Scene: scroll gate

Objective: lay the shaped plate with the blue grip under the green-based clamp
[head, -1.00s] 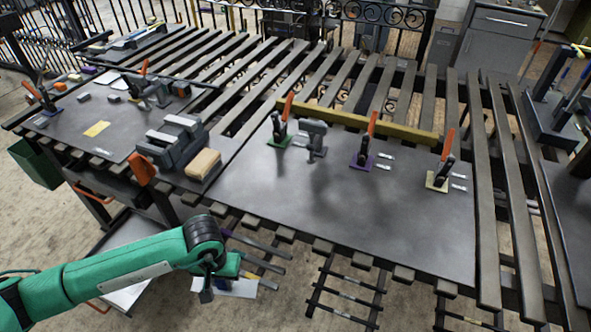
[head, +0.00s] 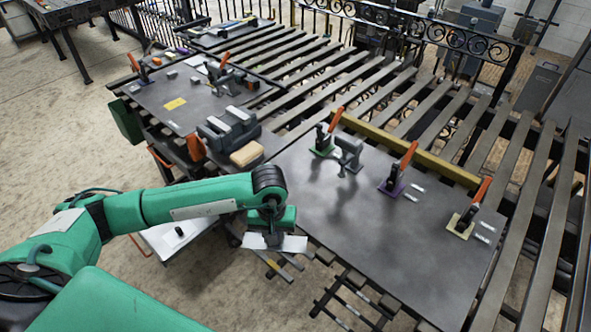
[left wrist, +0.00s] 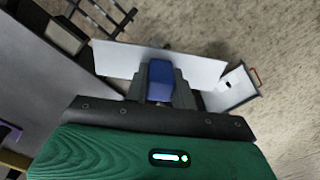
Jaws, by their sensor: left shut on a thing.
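My left gripper (left wrist: 160,95) is shut on the blue grip (left wrist: 160,72) of a pale shaped plate (left wrist: 115,60) in the left wrist view. In the head view the gripper (head: 272,238) hangs off the table's front edge, and the plate (head: 294,244) shows beneath it. The plate's full outline is partly hidden by the gripper. The green-based clamp (head: 323,142) stands at the back left of the large steel table top, with an orange handle raised. It is well beyond the gripper. My right gripper is not in view.
A purple-based clamp (head: 394,184) and a yellow-based clamp (head: 464,222) stand farther right, before a long yellow bar (head: 415,152). A grey post (head: 349,152) stands beside the green-based clamp. A vise (head: 229,128) and a tan block (head: 246,154) are to the left. The table top's (head: 370,240) front is clear.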

